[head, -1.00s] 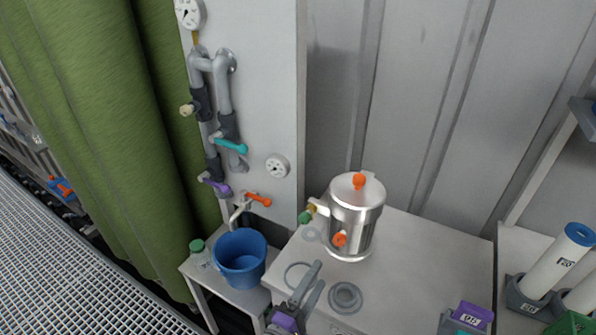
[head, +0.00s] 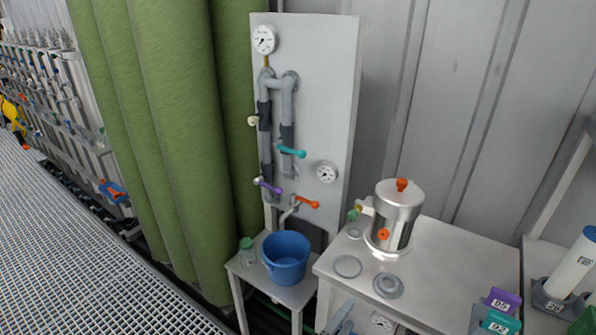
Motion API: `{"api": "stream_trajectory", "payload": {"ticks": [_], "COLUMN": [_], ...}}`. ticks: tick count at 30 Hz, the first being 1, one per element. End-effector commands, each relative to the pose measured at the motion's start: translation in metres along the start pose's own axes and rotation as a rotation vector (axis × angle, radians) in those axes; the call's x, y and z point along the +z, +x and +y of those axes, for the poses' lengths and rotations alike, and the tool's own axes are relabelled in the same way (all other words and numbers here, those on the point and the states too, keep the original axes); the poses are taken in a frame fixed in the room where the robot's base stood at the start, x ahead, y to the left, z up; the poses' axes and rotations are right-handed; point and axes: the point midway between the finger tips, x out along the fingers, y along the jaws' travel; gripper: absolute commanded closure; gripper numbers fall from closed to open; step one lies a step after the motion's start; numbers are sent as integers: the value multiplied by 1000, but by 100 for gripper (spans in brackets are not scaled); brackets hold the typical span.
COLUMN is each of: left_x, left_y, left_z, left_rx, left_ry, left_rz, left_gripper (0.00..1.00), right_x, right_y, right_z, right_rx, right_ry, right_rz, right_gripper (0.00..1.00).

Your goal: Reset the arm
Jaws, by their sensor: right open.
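My left gripper is not in view. A steel vessel (head: 396,215) with orange knobs stands upright on the table, apart from the gripper. A flat ring (head: 348,266) and a thicker grey ring (head: 388,286) lie on the tabletop.
A blue bucket (head: 286,262) and a green-capped bottle (head: 247,253) stand on a low stand left of the table. A pipe panel (head: 325,110) with gauges and coloured valve handles rises behind. Purple and teal labelled blocks (head: 500,310) sit at the lower right.

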Motion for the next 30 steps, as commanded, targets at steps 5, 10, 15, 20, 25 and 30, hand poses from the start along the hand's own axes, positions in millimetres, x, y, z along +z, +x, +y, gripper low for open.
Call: {"api": "stream_trajectory", "payload": {"ticks": [5, 10, 15, 20, 25, 30], "left_x": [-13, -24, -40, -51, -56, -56], "left_y": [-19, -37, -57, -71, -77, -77], "left_z": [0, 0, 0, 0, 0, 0], "left_rx": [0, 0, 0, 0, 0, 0], "left_ry": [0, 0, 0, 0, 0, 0], "left_rz": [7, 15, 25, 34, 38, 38], "left_gripper": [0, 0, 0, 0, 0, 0], "right_x": [52, 100, 129, 134, 131, 130], "right_y": [26, 23, -5, -28, -39, -41], "right_z": [-22, -48, -57, -46, -36, -34], "right_rx": [-286, -598, -886, -1046, -1115, -1128], "right_ry": [108, 320, 655, 960, 1141, 1175], "right_rz": [-60, -122, -178, -203, -209, -209], "right_gripper": [33, 33, 33, 33, 33, 33]}}
